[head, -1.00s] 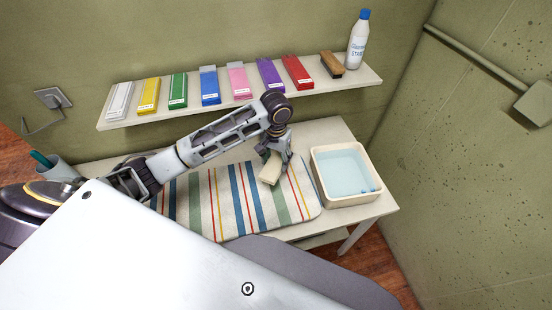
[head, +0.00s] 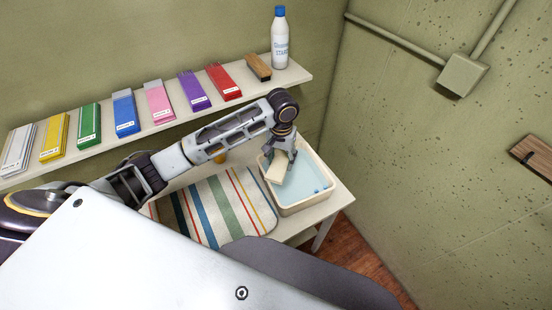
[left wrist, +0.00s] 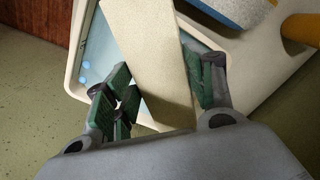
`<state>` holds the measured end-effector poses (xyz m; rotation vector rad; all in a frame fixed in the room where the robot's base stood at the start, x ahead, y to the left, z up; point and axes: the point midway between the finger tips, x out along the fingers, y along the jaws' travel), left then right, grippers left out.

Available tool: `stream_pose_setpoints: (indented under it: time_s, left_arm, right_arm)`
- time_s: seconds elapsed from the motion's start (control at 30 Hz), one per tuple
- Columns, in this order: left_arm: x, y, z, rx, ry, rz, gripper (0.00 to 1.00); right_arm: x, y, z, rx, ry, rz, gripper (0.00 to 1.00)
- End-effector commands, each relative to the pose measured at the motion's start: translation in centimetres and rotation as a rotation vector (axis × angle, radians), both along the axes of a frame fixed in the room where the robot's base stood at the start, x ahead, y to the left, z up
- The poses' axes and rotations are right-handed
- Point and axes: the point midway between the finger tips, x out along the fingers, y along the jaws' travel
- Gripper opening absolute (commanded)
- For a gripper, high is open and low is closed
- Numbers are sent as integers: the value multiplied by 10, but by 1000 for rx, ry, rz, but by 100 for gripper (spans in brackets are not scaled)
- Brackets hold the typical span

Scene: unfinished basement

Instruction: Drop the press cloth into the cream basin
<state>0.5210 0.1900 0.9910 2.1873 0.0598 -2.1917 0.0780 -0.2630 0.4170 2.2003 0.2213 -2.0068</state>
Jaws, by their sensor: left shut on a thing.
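The press cloth (head: 279,168) is a cream, flat, folded piece. My left gripper (head: 282,150) is shut on its upper end and holds it hanging, tilted, over the cream basin (head: 304,206). The basin is a rectangular tub with pale blue water and small blue spots inside. The left wrist view shows the cloth (left wrist: 152,62) between the green-padded fingers of the gripper (left wrist: 162,85), crossing over the basin rim (left wrist: 74,60). I cannot tell whether the cloth touches the water. My right gripper is not in view.
A striped mat (head: 212,205) lies on the table left of the basin. A shelf (head: 165,128) above holds several coloured packets, a brush (head: 258,67) and a white bottle (head: 280,40). An orange item (head: 219,158) shows partly behind my arm.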

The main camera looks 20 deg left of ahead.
Motion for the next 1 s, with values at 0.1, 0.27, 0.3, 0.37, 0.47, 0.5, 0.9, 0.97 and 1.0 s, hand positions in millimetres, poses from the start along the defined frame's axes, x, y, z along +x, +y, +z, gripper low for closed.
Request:
stream_pose_setpoints:
  time_s: [0.1, 0.27, 0.3, 0.37, 0.47, 0.5, 0.9, 0.97, 1.0]
  left_arm:
    - [3, -8, 3, -1, -1, 41, 37]
    - [5, -17, 5, -1, 0, 116, 37]
    - [5, -19, 5, 0, 1, 139, 37]
    - [6, -22, 5, 1, 1, 176, 37]
    - [7, -27, 6, 2, -1, 246, 37]
    - [7, -29, 6, 2, 0, 273, 37]
    - [8, -42, 2, 4, 0, 563, 37]
    - [7, -44, 1, 4, 0, 607, 37]
    - [7, -44, 0, 4, 0, 636, 37]
  right_arm:
    - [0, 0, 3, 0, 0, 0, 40]
    - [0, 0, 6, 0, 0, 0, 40]
    - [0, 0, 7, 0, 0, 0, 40]
    - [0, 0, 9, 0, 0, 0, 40]
    - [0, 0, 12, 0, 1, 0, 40]
    - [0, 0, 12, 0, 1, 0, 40]
    - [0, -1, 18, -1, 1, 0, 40]
    - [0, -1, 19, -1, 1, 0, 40]
    - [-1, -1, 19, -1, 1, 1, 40]
